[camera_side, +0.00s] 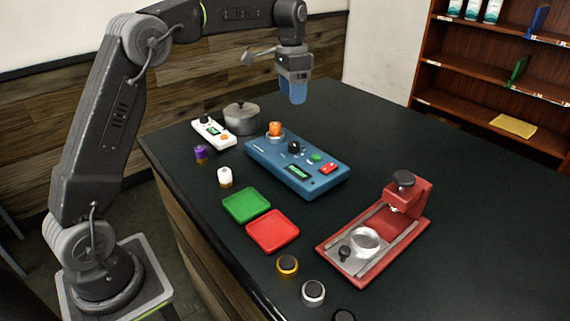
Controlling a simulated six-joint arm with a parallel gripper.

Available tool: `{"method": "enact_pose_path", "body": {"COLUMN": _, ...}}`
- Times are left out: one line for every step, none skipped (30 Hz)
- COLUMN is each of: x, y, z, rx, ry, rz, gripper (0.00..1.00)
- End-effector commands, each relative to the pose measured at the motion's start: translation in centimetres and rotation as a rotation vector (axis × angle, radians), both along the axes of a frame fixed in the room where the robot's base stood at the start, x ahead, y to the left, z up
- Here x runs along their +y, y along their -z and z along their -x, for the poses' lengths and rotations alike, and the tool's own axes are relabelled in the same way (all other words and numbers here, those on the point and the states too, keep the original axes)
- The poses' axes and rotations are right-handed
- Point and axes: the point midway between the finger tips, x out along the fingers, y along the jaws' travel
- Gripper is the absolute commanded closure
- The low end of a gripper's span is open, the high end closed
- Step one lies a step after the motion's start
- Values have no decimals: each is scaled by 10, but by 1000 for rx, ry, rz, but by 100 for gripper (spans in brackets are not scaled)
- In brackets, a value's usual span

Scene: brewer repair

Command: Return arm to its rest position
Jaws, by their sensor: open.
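My gripper (297,91) hangs in the air near the back of the dark table (470,190), above and behind the blue brewer panel, touching nothing. Its jaws are open, with no object seen between them. The blue brewer panel (265,154) carries an orange cylinder (275,129) at its back left, a black knob (294,147), a green button (316,157), a red switch (328,168) and a small display (298,172).
A grey pot (241,119), a white device (212,132), and purple (200,153) and white (224,177) cylinders stand at left. Green (246,205) and red (272,231) trays lie mid-table. A red press (385,235) stands right. Several round parts sit near the front edge. Right table is clear.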

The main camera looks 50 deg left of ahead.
Motion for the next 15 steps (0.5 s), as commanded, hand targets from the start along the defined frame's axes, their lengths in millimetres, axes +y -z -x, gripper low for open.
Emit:
{"method": "enact_pose_path", "body": {"x": -6, "y": -9, "z": 8, "rx": -18, "ry": -7, "rz": -6, "gripper": 40}}
{"method": "enact_pose_path", "body": {"x": -10, "y": -14, "z": 14, "rx": -29, "ry": -15, "rz": -8, "gripper": 40}}
{"method": "enact_pose_path", "body": {"x": -17, "y": -22, "z": 24, "rx": -46, "ry": -26, "rz": -13, "gripper": 40}}
{"method": "enact_pose_path", "body": {"x": -22, "y": -27, "z": 32, "rx": -61, "ry": -36, "rz": -17, "gripper": 40}}
{"method": "enact_pose_path", "body": {"x": -28, "y": -33, "z": 41, "rx": -77, "ry": -48, "rz": -20, "gripper": 40}}
{"method": "enact_pose_path", "body": {"x": -35, "y": -39, "z": 55, "rx": -99, "ry": -63, "rz": -24, "gripper": 40}}
{"method": "enact_pose_path", "body": {"x": -41, "y": -43, "z": 65, "rx": -114, "ry": -75, "rz": -26, "gripper": 40}}
{"method": "enact_pose_path", "body": {"x": -46, "y": -47, "z": 75, "rx": -133, "ry": -88, "rz": -28, "gripper": 40}}
{"method": "enact_pose_path", "body": {"x": -53, "y": -51, "z": 90, "rx": -156, "ry": -104, "rz": -31, "gripper": 40}}
{"method": "enact_pose_path", "body": {"x": -58, "y": -53, "z": 101, "rx": -171, "ry": -115, "rz": -32, "gripper": 40}}
{"method": "enact_pose_path", "body": {"x": -62, "y": -55, "z": 112, "rx": -189, "ry": -128, "rz": -32, "gripper": 40}}
{"method": "enact_pose_path", "body": {"x": -68, "y": -56, "z": 127, "rx": -212, "ry": -144, "rz": -31, "gripper": 40}}
{"method": "enact_pose_path", "body": {"x": -73, "y": -56, "z": 139, "rx": -228, "ry": -155, "rz": -31, "gripper": 40}}
{"method": "enact_pose_path", "body": {"x": -77, "y": -56, "z": 150, "rx": -245, "ry": -167, "rz": -29, "gripper": 40}}
{"method": "enact_pose_path", "body": {"x": -82, "y": -55, "z": 165, "rx": -268, "ry": -183, "rz": -27, "gripper": 40}}
